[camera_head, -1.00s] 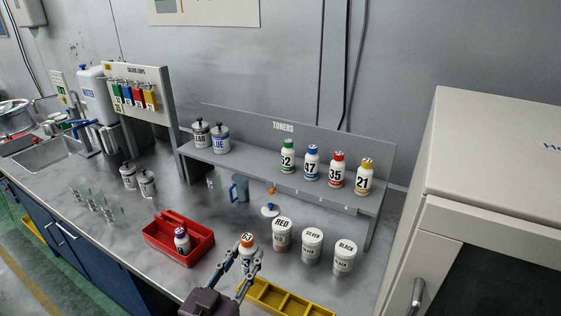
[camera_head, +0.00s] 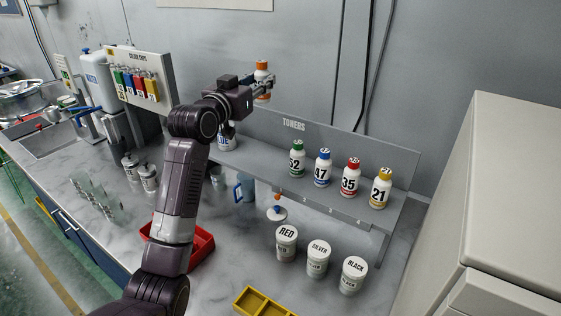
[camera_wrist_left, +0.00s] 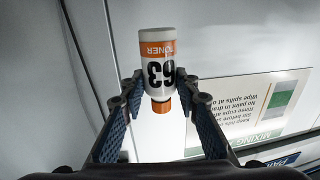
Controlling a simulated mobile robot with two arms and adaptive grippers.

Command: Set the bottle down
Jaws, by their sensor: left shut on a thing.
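An orange-capped white toner bottle (camera_head: 262,82) is held up in front of the back wall, above the toner shelf. In the left wrist view the bottle (camera_wrist_left: 157,65) reads 63 and TONER, upside down in that picture, with its orange cap toward the palm. My left gripper (camera_head: 262,86) is shut on this bottle; its two fingers (camera_wrist_left: 155,98) press on either side. In the head view the bottle stands upright with its cap on top. My right gripper is not in view.
The toner shelf (camera_head: 332,176) carries bottles 52 (camera_head: 297,158), 47 (camera_head: 322,167), 35 (camera_head: 350,177) and 21 (camera_head: 381,188). Bare shelf shows left of 52. RED, SILVER and BLACK tubs (camera_head: 318,258) stand on the counter by a yellow tray (camera_head: 262,303). My arm partly hides a red tray (camera_head: 203,246).

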